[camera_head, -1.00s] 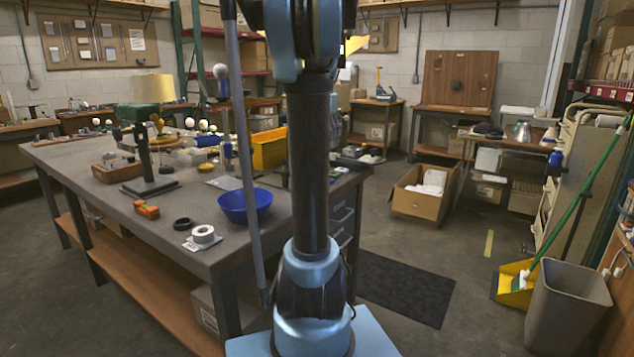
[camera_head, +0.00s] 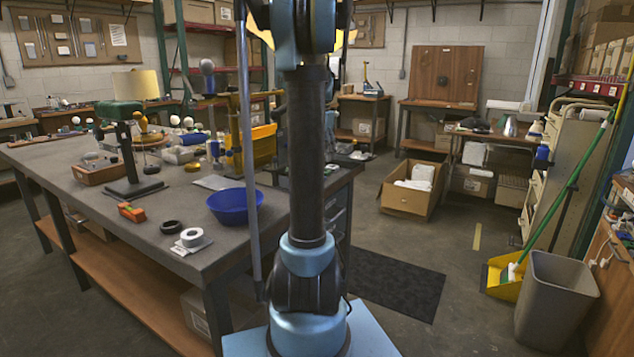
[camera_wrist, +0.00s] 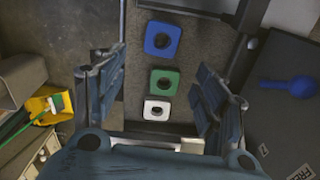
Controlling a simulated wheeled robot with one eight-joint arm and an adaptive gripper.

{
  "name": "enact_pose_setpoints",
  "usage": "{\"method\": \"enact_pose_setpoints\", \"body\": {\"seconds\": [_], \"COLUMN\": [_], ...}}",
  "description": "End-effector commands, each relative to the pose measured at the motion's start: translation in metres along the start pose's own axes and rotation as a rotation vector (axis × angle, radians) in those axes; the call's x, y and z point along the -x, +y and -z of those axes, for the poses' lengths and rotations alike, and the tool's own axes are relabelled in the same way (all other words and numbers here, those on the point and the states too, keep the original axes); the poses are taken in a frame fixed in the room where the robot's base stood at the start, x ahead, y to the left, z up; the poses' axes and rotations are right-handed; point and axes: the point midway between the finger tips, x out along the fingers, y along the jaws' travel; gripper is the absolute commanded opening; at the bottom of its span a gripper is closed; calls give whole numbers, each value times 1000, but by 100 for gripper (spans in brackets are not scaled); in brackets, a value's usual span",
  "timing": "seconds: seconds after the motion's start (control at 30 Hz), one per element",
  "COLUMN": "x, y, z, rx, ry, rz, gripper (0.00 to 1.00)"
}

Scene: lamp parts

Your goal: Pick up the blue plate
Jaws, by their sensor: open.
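In the wrist view a blue square plate (camera_wrist: 163,39) with rounded corners and a dark round hole lies flat on a grey strip. A green plate (camera_wrist: 164,82) and a white plate (camera_wrist: 156,109) of similar shape lie in line below it in the picture. My gripper (camera_wrist: 160,72) is open, its dark fingers to the left and right of this row, with nothing between them in its grip. The blue plate shows towards the top of the picture, apart from the fingers. How high the gripper is above it I cannot tell. I make out none of the plates in the head view.
A grey workbench (camera_head: 60,165) with a blue bowl (camera_head: 236,206) and many small parts stands left. An open carton (camera_head: 412,190), a grey bin (camera_head: 555,300) and a yellow dustpan (camera_head: 505,275) stand right. A blue knobbed object (camera_wrist: 300,86) lies on a dark surface.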

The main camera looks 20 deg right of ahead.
Motion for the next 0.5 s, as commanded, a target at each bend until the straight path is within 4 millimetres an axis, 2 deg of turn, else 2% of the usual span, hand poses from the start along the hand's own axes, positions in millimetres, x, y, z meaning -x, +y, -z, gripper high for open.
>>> {"method": "enact_pose_setpoints", "body": {"seconds": [0.1,0.37,0.5], "x": [-16,-30,-47], "y": [0,0,0], "z": [0,0,2], "rx": [0,0,0], "ry": [0,0,0], "rz": [0,0,0], "gripper": [65,65,65]}}
